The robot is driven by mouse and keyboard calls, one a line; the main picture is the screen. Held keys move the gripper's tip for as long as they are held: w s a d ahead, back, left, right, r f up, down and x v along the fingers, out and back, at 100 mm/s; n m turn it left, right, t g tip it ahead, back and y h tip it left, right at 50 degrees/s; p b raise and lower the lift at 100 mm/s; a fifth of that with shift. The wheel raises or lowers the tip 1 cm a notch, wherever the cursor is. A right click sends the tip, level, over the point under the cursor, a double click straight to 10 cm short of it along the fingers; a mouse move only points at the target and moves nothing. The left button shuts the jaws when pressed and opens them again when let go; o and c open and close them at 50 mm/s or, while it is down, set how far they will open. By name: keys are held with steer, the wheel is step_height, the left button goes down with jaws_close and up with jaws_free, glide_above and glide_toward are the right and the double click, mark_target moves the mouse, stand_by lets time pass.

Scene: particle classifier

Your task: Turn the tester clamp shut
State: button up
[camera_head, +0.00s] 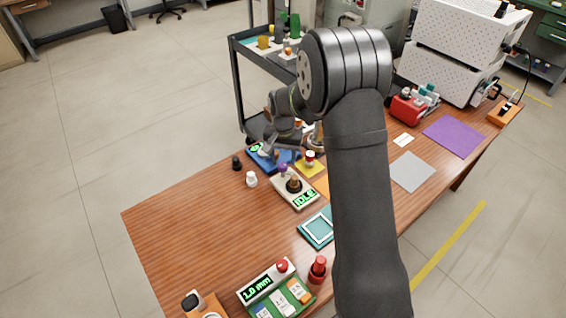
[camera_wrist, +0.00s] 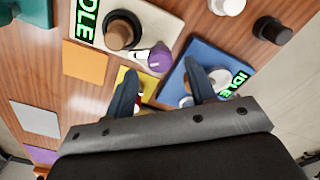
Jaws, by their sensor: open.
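A blue device (camera_head: 284,157) with a small green display stands near the table's far edge; in the wrist view its board (camera_wrist: 206,53) reads "IDLE". Its pale round parts (camera_wrist: 221,77) are partly hidden by a finger. A cream device (camera_head: 283,199), also reading "IDLE", stands nearer; it carries a dark round knob (camera_wrist: 121,32) and a purple knob (camera_wrist: 160,57). I cannot tell for sure which one bears the tester clamp. My gripper (camera_wrist: 163,84) is open and empty. Its right finger overlaps the blue device; contact is unclear. In the head view it is low over the blue device (camera_head: 269,153).
A black peg (camera_head: 236,162) and a white peg (camera_head: 251,180) stand left of the devices. A teal tray (camera_head: 314,231) and a green panel (camera_head: 270,289) lie nearer. My arm hides part of the table. The table's left area is clear. A cart stands behind.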

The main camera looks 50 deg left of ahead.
mark_target(283, 165)
steer(key=shift+f, duration=1.55)
steer(key=shift+c, duration=0.2)
steer(key=c, duration=0.9)
steer(key=shift+c, duration=0.2)
steer(key=shift+m, duration=3)
steer(key=o, duration=1)
